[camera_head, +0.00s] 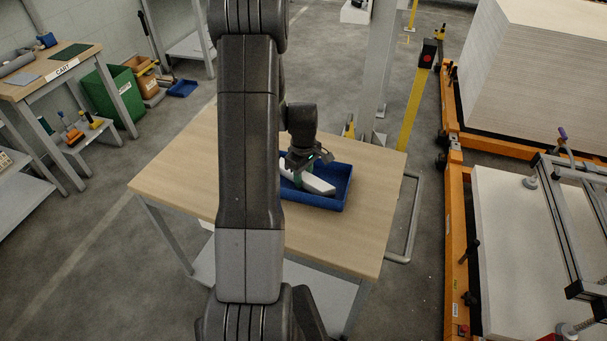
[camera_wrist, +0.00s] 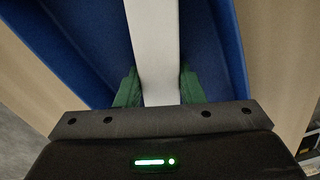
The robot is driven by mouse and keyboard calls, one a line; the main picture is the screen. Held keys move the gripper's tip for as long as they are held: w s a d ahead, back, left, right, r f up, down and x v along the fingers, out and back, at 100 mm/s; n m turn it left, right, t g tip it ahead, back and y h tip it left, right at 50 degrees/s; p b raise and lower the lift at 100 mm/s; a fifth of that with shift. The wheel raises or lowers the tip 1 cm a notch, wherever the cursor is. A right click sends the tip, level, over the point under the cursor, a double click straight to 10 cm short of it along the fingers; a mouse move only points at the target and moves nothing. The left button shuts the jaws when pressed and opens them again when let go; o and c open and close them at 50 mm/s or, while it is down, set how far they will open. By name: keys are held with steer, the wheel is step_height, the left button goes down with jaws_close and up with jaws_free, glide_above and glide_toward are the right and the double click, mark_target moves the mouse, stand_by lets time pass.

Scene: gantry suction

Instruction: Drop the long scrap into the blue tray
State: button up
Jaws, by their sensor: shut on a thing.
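The long scrap is a white bar (camera_head: 318,184). In the wrist view the white bar (camera_wrist: 153,45) runs up from between the green fingers of my gripper (camera_wrist: 160,90). My gripper (camera_head: 305,178) is shut on it, over the blue tray (camera_head: 329,203) in the head view. The tray (camera_wrist: 232,50) also shows on both sides of the bar in the wrist view. The bar appears within the tray's outline; I cannot tell whether it touches the tray floor. My arm hides the tray's left part in the head view.
The tray stands on a wooden-topped table (camera_head: 180,180) with bare top around it. A yellow post (camera_head: 411,110) stands behind the table. An orange frame (camera_head: 455,215) with white sheets is on the right. A green bin (camera_head: 128,98) and a workbench (camera_head: 45,75) are at left.

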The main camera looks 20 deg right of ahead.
mark_target(304, 176)
steer(key=shift+f, duration=0.15)
steer(key=o, duration=1.1)
step_height(304, 176, up, 12)
steer(key=shift+r+b, duration=0.25)
steer(key=shift+b, duration=0.15)
steer(key=shift+s, duration=0.1)
